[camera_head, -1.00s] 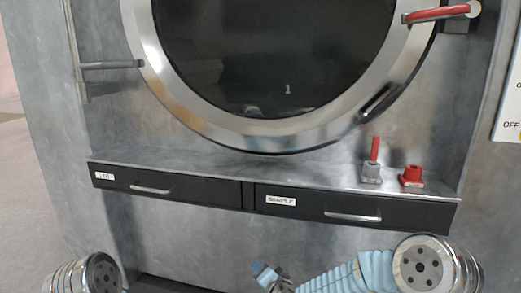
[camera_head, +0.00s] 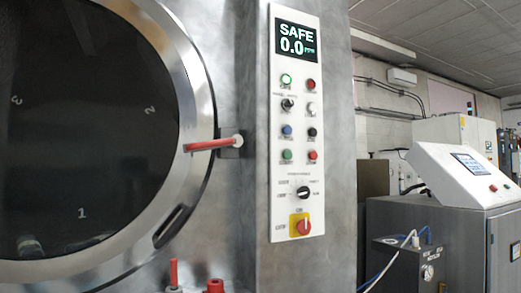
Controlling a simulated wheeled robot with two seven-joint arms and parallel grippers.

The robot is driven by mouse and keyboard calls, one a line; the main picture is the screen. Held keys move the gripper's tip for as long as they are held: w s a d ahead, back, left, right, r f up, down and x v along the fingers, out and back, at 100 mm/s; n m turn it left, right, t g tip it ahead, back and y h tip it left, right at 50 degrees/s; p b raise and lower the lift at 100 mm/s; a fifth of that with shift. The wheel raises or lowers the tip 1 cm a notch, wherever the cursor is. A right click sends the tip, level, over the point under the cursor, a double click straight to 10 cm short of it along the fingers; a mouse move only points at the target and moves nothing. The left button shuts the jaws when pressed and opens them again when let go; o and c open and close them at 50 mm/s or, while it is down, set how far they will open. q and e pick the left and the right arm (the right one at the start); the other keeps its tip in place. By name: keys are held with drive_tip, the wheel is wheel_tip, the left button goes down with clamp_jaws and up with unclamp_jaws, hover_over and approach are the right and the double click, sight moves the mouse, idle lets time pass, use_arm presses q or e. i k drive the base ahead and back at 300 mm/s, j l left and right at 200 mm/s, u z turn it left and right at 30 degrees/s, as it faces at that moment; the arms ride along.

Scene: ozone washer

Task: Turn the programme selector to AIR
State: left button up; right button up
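The white control panel (camera_head: 277,215) stands upright to the right of the round door. Its programme selector (camera_head: 303,192) is a black rotary knob low on the panel, with small labels around it. The labels are too small to read surely, and I cannot tell which one the knob points at. A red rotary switch on a yellow plate (camera_head: 295,219) sits just below it. The screen (camera_head: 296,44) at the top reads SAFE 0.0. Neither gripper is in this view.
The round door (camera_head: 198,60) fills the left, with a red-handled lever (camera_head: 212,145) sticking out near the panel. Red fittings (camera_head: 215,286) stand at the bottom edge. Several coloured buttons (camera_head: 287,130) sit above the selector. A grey cabinet (camera_head: 440,225) stands at the right.

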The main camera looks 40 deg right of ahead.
sight(304, 192)
drive_tip(key=z, duration=1.6)
drive_tip(key=i+l+u, duration=0.1)
drive_tip(key=l, duration=0.35)
drive_tip(key=i+l+u, duration=0.1)
drive_tip(key=l, duration=0.3)
drive_tip(key=i+l+u, duration=0.1)
drive_tip(key=l, duration=0.4)
drive_tip(key=i+l+u, duration=0.1)
drive_tip(key=l, duration=0.35)
drive_tip(key=i+l+u, duration=0.1)
drive_tip(key=l, duration=0.35)
drive_tip(key=i, duration=0.05)
